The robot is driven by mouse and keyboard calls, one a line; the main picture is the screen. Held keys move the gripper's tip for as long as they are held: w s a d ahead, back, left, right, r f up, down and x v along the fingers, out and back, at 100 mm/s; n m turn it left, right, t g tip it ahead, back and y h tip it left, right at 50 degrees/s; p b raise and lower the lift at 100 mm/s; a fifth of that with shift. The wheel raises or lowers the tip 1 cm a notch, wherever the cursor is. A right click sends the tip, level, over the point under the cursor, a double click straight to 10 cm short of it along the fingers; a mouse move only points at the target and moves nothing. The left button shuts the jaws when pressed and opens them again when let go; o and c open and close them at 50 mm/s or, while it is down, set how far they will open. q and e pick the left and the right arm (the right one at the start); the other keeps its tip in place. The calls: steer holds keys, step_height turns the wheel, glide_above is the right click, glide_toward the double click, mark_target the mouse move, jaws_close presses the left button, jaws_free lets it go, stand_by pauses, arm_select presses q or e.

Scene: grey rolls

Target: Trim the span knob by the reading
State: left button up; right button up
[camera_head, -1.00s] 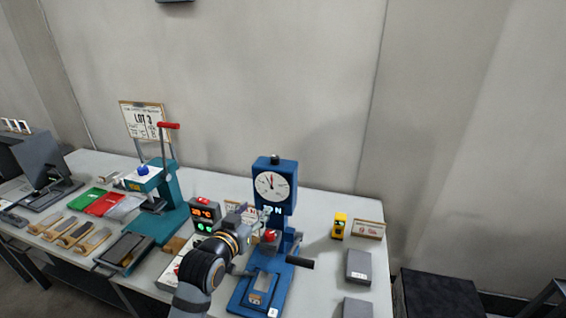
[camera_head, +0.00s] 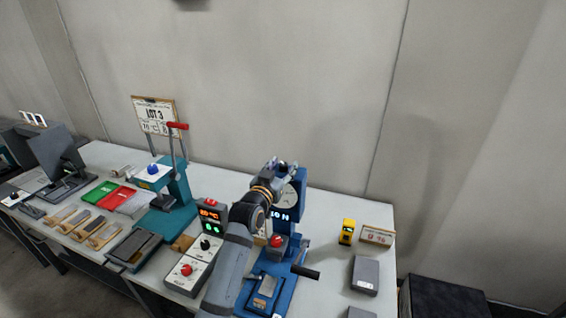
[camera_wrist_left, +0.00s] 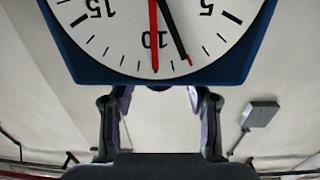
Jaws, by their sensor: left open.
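The blue tester (camera_head: 298,190) stands on the bench with a white dial (camera_head: 289,197) and a lit display (camera_head: 281,215) ending in N. The dial (camera_wrist_left: 110,40) appears upside down in the wrist view, with a red needle near 10 and a black, red-tipped needle between 10 and 5. My left gripper (camera_head: 280,164) is at the tester's top, in front of the dial's upper part. Its open fingers (camera_wrist_left: 160,104) show below the dial's edge in the wrist view, nothing visible between them. The dark knob on the tester's top is hidden. My right gripper is not seen.
A control box (camera_head: 188,275) with a red button and black knob stands left of the tester. A teal press (camera_head: 180,190) is farther left. A yellow gauge (camera_head: 347,231), a small card (camera_head: 377,236) and a grey block (camera_head: 365,275) lie right.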

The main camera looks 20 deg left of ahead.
arm_select(q)
steer(key=shift+w+d+f, duration=0.1)
steer(key=shift+w, duration=0.2)
steer(key=shift+c, duration=0.9)
jaws_close()
steer(key=shift+n+y+p, duration=0.3)
steer(key=shift+y+p, duration=0.1)
steer(key=shift+p, duration=0.2)
steer(key=shift+y, duration=0.4)
steer(key=shift+o, duration=0.9)
jaws_free()
steer(key=shift+s, duration=0.1)
